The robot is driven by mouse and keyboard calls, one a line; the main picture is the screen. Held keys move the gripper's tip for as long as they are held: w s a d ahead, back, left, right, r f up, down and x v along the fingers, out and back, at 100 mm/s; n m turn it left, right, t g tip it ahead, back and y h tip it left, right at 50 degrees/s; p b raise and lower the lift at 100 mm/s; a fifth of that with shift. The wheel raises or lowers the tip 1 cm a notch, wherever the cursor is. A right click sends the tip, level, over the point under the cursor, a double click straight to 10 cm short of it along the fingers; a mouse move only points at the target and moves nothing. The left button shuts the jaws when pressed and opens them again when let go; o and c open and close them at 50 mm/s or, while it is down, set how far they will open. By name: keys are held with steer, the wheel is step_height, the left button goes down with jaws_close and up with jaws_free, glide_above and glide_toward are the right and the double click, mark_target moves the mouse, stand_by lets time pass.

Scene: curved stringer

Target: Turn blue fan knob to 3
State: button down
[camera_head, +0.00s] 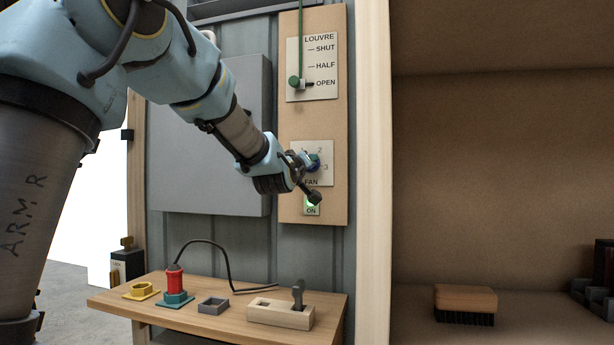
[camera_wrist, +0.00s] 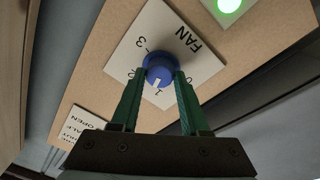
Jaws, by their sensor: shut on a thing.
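The blue fan knob (camera_wrist: 158,68) sits on a white plate (camera_wrist: 185,62) marked FAN, 1, 2 and 3. My gripper (camera_wrist: 162,75) has its two green fingers on opposite sides of the knob, shut on it. In the head view the knob (camera_head: 314,162) is partly covered by my gripper, which reaches the plate from the left.
A green lit ON indicator (camera_head: 311,207) is below the fan plate. Above is the louvre plate (camera_head: 312,70) with its green rod and handle at OPEN. A wooden shelf (camera_head: 230,320) below holds a red plug, sockets and a lever block. A brush (camera_head: 465,303) lies at right.

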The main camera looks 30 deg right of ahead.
steer(key=m+g+b, duration=0.1)
steer(key=m+b, duration=0.1)
steer(key=m, duration=0.6)
steer(key=m+g+b, duration=0.1)
steer(key=m+b, duration=0.1)
steer(key=m, duration=0.7)
steer(key=m+b, duration=0.2)
steer(key=m, duration=0.6)
steer(key=shift+a+r+g, duration=0.1)
steer(key=shift+r+g, duration=0.1)
steer(key=shift+g, duration=0.2)
steer(key=shift+m, duration=0.4)
steer(key=shift+c, duration=2)
jaws_free()
steer(key=v, duration=1)
steer(key=shift+s+a, duration=0.25)
